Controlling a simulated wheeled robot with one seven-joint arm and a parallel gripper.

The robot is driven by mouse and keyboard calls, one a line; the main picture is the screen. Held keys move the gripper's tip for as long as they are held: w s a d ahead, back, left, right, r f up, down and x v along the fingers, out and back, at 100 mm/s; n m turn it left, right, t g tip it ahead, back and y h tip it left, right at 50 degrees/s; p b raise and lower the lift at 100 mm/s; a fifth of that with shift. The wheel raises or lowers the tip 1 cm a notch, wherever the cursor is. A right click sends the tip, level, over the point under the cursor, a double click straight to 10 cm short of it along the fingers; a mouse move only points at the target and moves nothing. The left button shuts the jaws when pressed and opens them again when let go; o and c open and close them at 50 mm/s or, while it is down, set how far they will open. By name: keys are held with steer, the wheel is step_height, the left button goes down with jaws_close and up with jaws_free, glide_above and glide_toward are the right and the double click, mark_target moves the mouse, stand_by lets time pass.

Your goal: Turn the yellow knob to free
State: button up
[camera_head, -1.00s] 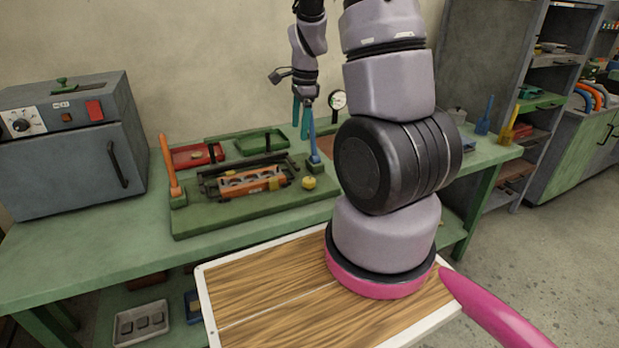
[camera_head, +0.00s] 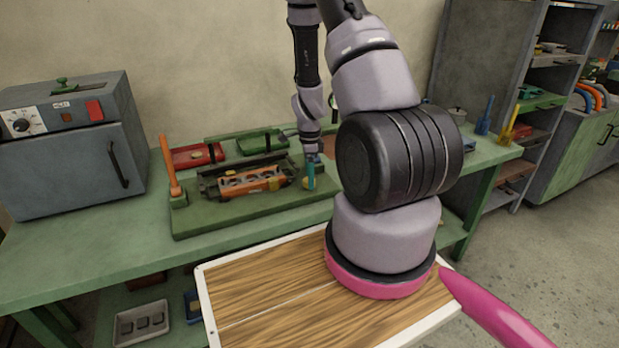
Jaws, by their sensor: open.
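A green base board (camera_head: 215,218) on the bench carries an orange slotted frame (camera_head: 252,183) with round openings. The yellow knob sits at the right end of this board, but my gripper hides nearly all of it in the head view. My gripper (camera_head: 310,184) points down over the knob's spot, its teal fingers low and close to the board. It is open; the fingers overlap in this view, so I cannot tell whether they straddle or touch the knob.
An orange upright handle (camera_head: 168,165) stands at the board's left end. Red (camera_head: 196,156) and green (camera_head: 262,143) trays lie behind. A grey oven (camera_head: 65,150) stands at the left. The green bench front (camera_head: 100,255) is clear.

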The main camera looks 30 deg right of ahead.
steer(key=shift+f, duration=0.55)
jaws_close()
